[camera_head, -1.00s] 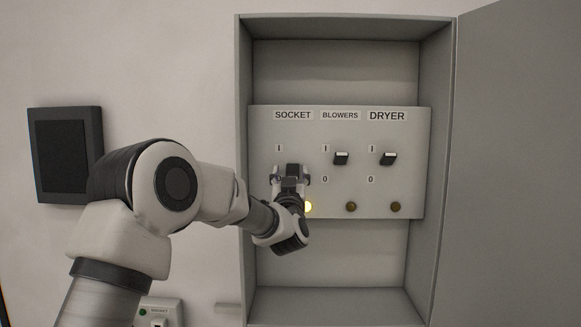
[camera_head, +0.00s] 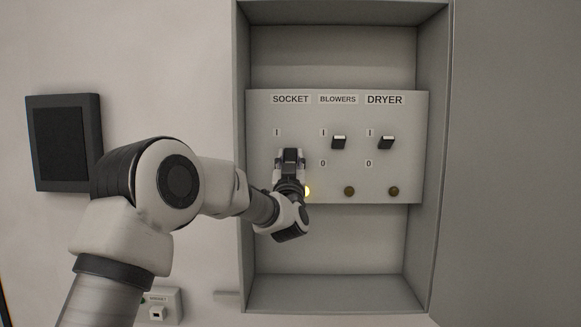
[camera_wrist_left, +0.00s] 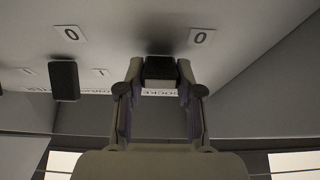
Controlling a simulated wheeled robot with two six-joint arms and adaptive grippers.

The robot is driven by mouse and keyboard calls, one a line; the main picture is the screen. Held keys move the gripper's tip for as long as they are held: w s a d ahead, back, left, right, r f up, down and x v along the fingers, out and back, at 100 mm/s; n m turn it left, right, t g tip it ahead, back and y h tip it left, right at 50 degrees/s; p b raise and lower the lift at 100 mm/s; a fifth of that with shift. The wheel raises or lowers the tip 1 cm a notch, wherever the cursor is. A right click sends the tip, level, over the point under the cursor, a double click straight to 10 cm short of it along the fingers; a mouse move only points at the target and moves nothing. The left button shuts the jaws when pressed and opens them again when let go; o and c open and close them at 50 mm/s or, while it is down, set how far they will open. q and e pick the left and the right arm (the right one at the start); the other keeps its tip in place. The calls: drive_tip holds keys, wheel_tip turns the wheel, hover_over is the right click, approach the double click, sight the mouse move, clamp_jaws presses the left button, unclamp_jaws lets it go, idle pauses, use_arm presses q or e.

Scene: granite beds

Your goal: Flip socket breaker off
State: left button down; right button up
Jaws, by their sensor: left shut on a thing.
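The SOCKET breaker is a black switch (camera_wrist_left: 159,68) under the SOCKET label (camera_head: 290,99), on the left of the pale panel (camera_head: 262,165). My left gripper (camera_head: 290,158) is at it and covers most of it in the head view. In the left wrist view, the fingers of my left gripper (camera_wrist_left: 160,74) are shut on both sides of the switch. A yellow light (camera_head: 307,191) glows beside my gripper, below the switch. The I mark (camera_head: 277,132) shows above the switch; its 0 mark is hidden in the head view. My right gripper is not in view.
The BLOWERS switch (camera_head: 339,142) and DRYER switch (camera_head: 386,142) are to the right, with unlit lamps below. The grey cabinet (camera_head: 242,60) has side walls around the panel, and its open door (camera_head: 510,150) is at right. A socket (camera_head: 158,311) is on the wall at lower left.

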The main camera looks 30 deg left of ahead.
use_arm(q)
drive_tip(key=c, duration=0.8)
unclamp_jaws()
drive_tip(key=shift+o, duration=0.2)
drive_tip(key=v, duration=1.2)
drive_tip(key=shift+s+r, duration=0.1)
drive_tip(key=shift+s, duration=0.05)
